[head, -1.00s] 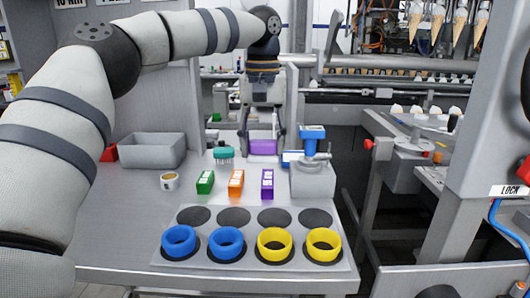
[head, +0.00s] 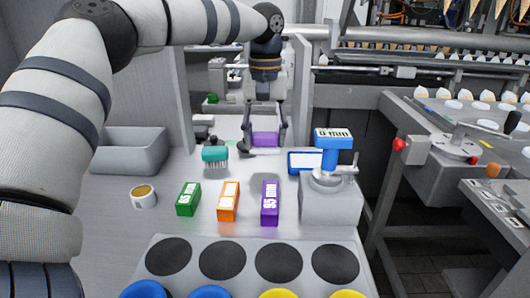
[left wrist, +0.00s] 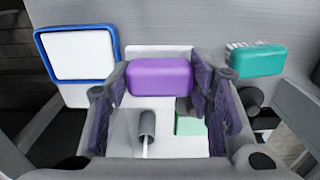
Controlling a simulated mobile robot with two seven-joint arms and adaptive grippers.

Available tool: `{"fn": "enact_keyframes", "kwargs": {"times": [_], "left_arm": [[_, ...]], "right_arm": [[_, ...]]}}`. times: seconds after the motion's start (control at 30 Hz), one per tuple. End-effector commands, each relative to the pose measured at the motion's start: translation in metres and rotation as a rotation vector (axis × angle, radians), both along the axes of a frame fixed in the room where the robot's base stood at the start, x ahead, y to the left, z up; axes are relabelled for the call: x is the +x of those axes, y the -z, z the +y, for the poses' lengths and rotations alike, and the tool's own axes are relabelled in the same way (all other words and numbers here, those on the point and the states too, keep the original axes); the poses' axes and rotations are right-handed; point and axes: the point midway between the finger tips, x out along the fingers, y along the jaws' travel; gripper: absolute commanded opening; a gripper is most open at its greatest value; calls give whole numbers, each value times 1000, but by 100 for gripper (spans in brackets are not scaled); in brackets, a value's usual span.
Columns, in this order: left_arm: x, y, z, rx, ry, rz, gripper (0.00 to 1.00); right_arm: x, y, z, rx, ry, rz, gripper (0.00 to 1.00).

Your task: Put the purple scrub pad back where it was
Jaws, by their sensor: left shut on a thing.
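The purple scrub pad (head: 265,139) is at the back of the worktop (head: 110,210). My left gripper (head: 264,142) reaches down over it from the back and is shut on it, one finger at each side. In the left wrist view the purple pad (left wrist: 160,77) sits between the two dark finger pads of my left gripper (left wrist: 161,92). I cannot tell whether the pad touches the surface below or hangs just above it. My right gripper is not in view.
A teal brush (head: 215,154) stands just left of the pad. A blue-framed panel (head: 304,162) and a grey stand with a blue top (head: 332,200) are to the right. Green (head: 188,199), orange (head: 229,200) and purple (head: 270,203) blocks stand in front. A grey bin (head: 128,155) is left.

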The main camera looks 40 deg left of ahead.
Motion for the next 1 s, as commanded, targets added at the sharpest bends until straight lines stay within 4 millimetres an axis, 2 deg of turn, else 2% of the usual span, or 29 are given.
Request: {"fn": "enact_keyframes", "kwargs": {"times": [0.1,0.2,0.57,0.6,0.63,0.9,1.0], "left_arm": [[-1,24,0,1,1,3,22],[0,38,0,1,0,1,22],[0,43,0,0,0,0,22],[0,44,0,0,0,0,52],[0,44,0,0,0,0,56],[0,43,0,1,0,-1,56],[1,35,0,0,0,-4,56]], "right_arm": [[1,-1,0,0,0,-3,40],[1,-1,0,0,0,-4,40],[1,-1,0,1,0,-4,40],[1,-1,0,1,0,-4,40],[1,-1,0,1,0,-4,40],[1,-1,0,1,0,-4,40],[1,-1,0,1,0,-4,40]]}}
